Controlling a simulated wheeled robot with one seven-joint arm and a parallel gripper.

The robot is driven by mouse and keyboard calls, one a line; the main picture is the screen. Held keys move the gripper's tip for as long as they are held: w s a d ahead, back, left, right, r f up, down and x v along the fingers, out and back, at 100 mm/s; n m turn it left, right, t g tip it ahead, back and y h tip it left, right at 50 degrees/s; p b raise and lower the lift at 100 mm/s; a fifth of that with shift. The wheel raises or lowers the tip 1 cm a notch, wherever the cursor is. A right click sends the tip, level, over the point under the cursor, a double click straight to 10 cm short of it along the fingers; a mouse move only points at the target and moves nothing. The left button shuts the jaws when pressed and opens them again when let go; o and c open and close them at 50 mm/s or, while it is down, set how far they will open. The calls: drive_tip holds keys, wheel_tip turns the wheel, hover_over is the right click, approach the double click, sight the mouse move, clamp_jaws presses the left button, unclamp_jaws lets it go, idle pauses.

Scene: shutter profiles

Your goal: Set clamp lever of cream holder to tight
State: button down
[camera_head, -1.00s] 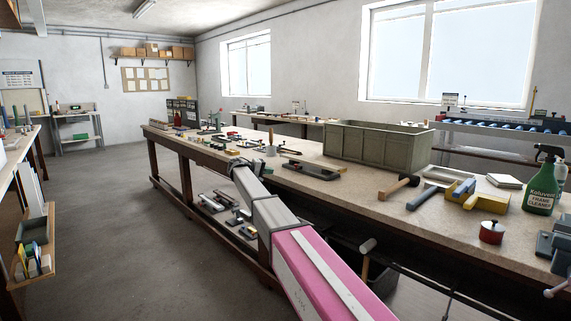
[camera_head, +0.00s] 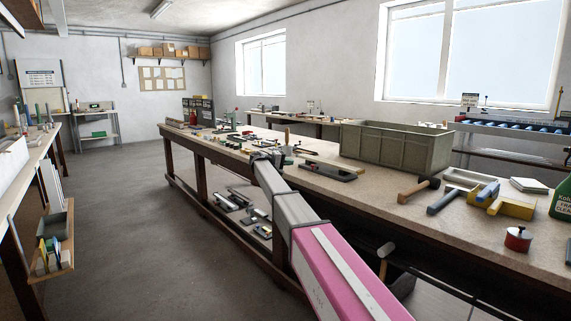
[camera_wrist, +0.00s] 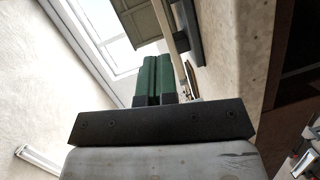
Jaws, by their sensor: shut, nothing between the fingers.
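My gripper (camera_head: 265,157) is above the near edge of the long workbench (camera_head: 405,218), around its middle, in the head view. In the wrist view its two green fingers (camera_wrist: 155,72) lie side by side, shut and empty. I cannot surely pick out the cream holder or its clamp lever. Several small parts (camera_head: 235,141) stand crowded on the bench beyond my gripper, too small to tell apart, and my gripper hides some of them. A dark fixture (camera_head: 327,172) lies on the bench to the right of my gripper.
A grey-green crate (camera_head: 395,150) stands at the back of the bench. A mallet (camera_head: 416,189), a yellow block (camera_head: 510,206) and a red pot (camera_head: 518,239) lie to the right. The aisle floor (camera_head: 130,220) left of the bench is clear.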

drive_tip(key=x, duration=0.5)
drive_tip(key=shift+s+d+f, duration=0.15)
drive_tip(key=shift+s+d, duration=0.1)
drive_tip(key=shift+d, duration=0.35)
drive_tip(key=shift+s+d+f, duration=0.15)
drive_tip(key=shift+s+d, duration=0.15)
drive_tip(key=shift+d, duration=0.3)
drive_tip(key=shift+s+d+f, duration=0.15)
drive_tip(key=shift+s+d, duration=0.1)
drive_tip(key=shift+d, duration=0.35)
drive_tip(key=shift+s, duration=0.1)
